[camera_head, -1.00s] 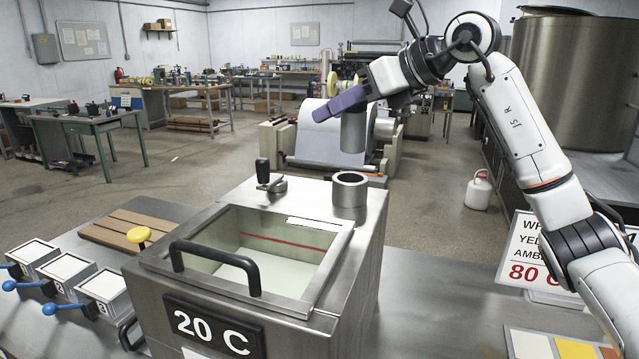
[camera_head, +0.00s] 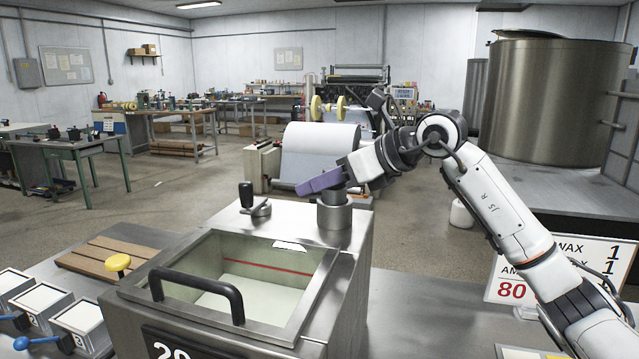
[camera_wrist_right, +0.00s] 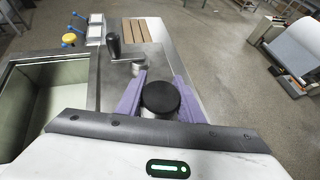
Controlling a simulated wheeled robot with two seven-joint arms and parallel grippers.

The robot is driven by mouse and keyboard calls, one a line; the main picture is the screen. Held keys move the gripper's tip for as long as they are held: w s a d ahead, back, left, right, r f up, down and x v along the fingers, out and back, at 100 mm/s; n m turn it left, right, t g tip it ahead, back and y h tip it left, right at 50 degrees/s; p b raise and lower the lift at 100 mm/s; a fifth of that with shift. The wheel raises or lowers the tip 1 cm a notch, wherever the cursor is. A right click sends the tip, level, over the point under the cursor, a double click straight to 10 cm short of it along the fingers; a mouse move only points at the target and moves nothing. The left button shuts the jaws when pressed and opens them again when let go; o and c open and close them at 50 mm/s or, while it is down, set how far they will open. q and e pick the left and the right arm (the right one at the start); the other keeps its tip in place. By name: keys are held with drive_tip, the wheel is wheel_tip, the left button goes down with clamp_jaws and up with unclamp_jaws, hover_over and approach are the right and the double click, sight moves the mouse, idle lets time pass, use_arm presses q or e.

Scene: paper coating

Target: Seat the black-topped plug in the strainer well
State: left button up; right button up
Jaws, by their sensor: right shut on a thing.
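My right gripper (camera_head: 318,182) is shut on the black-topped plug, directly over the strainer well (camera_head: 335,214), a round metal collar at the back right of the steel tank. The plug's grey metal body (camera_head: 335,195) shows just below the purple fingers, and its lower end is at or inside the collar's mouth. I cannot tell how deep it sits. In the right wrist view the plug's round black top (camera_wrist_right: 160,97) lies between the two purple fingers (camera_wrist_right: 160,76), and it hides the well. My left gripper is not in view.
A black-knobbed lever (camera_head: 250,200) stands left of the well. The tank's open basin (camera_head: 245,265) has a black handle (camera_head: 195,290) in front. A wooden slatted board (camera_head: 105,255), a yellow knob (camera_head: 118,262) and small trays lie left. A sign (camera_head: 515,275) stands right, near my arm.

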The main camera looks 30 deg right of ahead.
drive_tip(key=shift+f, duration=0.15)
drive_tip(key=o, duration=1.1)
drive_tip(key=shift+r, duration=0.2)
drive_tip(key=shift+s+d+r, duration=0.1)
drive_tip(key=shift+s+d, duration=0.05)
drive_tip(key=shift+s, duration=0.15)
drive_tip(key=b+v, duration=0.2)
drive_tip(key=v, duration=0.9)
drive_tip(key=shift+s+r, duration=0.1)
